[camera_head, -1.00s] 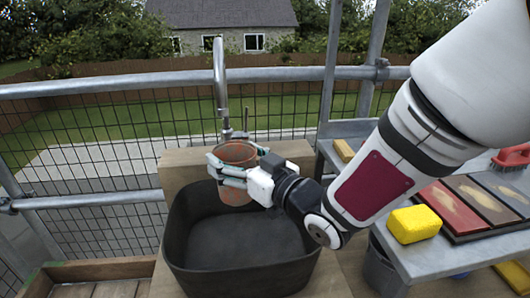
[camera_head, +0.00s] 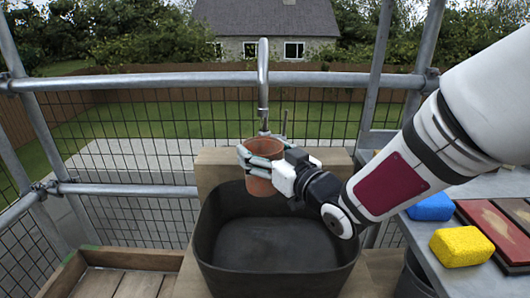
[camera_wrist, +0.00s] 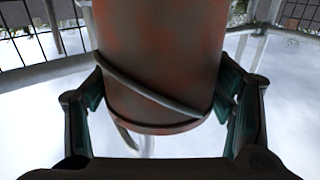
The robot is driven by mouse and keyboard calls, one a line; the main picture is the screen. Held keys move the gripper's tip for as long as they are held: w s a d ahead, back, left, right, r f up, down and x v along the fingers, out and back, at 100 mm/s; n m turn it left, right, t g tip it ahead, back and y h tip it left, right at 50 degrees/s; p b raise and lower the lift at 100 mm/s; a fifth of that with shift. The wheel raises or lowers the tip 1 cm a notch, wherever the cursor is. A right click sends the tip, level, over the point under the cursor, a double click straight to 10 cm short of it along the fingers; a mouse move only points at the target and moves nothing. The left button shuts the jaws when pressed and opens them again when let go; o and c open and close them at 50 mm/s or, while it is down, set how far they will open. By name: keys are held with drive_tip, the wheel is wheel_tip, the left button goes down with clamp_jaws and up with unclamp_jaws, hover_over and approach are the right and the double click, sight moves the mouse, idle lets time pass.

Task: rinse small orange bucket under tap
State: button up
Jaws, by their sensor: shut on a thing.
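The small orange bucket (camera_head: 263,171), terracotta in colour, hangs roughly upright above the back of a dark basin (camera_head: 224,232). My gripper (camera_head: 252,160) is shut around its sides, coming from the right. In the wrist view the bucket (camera_wrist: 160,65) fills the middle between my two fingers, with a thin grey handle running across its side. The chrome tap (camera_head: 263,90) rises behind the bucket and curves over at the top. Its spout lines up with the bucket's mouth in the picture. I cannot see the bucket's inside or any running water.
A wooden board (camera_head: 218,174) stands behind the basin. Scaffold rails (camera_head: 110,82) and mesh close off the back. On the grey bench at right are a yellow sponge (camera_head: 461,246), a blue sponge (camera_head: 432,207) and coloured panels (camera_head: 492,231). A wooden frame (camera_head: 120,258) lies at left.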

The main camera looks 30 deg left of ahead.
sight(272, 159)
idle(0.4)
drive_tip(key=shift+w+d, duration=0.35)
drive_tip(key=shift+w, duration=0.1)
drive_tip(key=shift+s+a+b+v, duration=0.1)
drive_tip(key=shift+s+b+v, duration=0.2)
drive_tip(key=shift+v, duration=1)
drive_tip(key=shift+s+a+b+v, duration=0.15)
drive_tip(key=shift+s+b+v, duration=0.2)
drive_tip(key=shift+v, duration=0.95)
drive_tip(key=shift+s+a+b+v, duration=0.1)
drive_tip(key=shift+s+b+v, duration=0.15)
drive_tip(key=shift+v, duration=1.1)
drive_tip(key=shift+r, duration=0.1)
drive_tip(key=s+d+r+p, duration=0.2)
drive_tip(key=s+d+r, duration=0.1)
drive_tip(key=d, duration=0.1)
drive_tip(key=shift+r, duration=0.4)
